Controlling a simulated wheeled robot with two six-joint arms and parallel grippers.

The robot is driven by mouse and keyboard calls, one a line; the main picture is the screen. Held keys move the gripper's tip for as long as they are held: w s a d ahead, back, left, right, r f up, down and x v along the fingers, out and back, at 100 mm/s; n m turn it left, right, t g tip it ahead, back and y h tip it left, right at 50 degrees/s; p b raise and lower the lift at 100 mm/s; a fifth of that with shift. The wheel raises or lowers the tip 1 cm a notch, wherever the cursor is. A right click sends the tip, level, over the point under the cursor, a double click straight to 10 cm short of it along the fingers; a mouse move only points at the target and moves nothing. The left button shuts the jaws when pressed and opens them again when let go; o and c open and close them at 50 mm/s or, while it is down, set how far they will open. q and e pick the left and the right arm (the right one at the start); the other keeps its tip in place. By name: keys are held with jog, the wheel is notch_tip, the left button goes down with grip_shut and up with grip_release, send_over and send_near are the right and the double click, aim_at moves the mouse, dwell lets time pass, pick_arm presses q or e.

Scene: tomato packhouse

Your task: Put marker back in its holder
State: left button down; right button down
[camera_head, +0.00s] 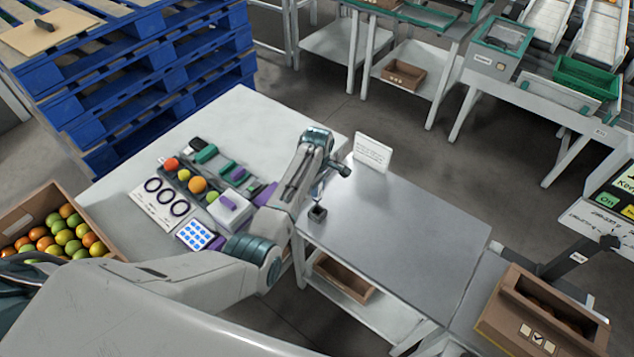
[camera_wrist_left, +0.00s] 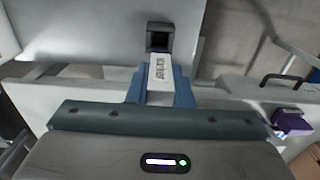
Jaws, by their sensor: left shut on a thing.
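The marker (camera_wrist_left: 160,72) is a white piece with "marker" printed on it. In the left wrist view it is held between the blue fingers of my left gripper (camera_wrist_left: 160,92), which is shut on it. The holder (camera_head: 317,214) is a small dark square cup on the left part of the grey table in the head view. It also shows in the left wrist view (camera_wrist_left: 160,27), just beyond the marker's far end. Whether the marker touches the holder I cannot tell. In the head view the marker is hard to make out. My right gripper is not in view.
A white card (camera_head: 372,152) stands at the grey table's (camera_head: 410,225) back edge. The white table (camera_head: 255,112) on the left carries fruit, rings and small boxes. A fruit crate (camera_head: 28,208) is at far left, and a brown box (camera_head: 510,318) at lower right. The grey tabletop's middle is clear.

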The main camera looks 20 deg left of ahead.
aim_at(318, 198)
pick_arm(q)
jog(key=shift+f+b, duration=0.75)
jog(key=shift+f, duration=0.05)
notch_tip(318, 198, down, 3)
jog(key=b, duration=0.3)
jog(key=shift+f+b, duration=0.2)
jog(key=shift+b, duration=0.2)
jog(key=shift+f, duration=0.2)
jog(key=shift+f, duration=0.35)
jog(key=shift+f+b, duration=0.7)
jog(key=shift+f, duration=0.7)
jog(key=c, duration=1.2)
grip_release()
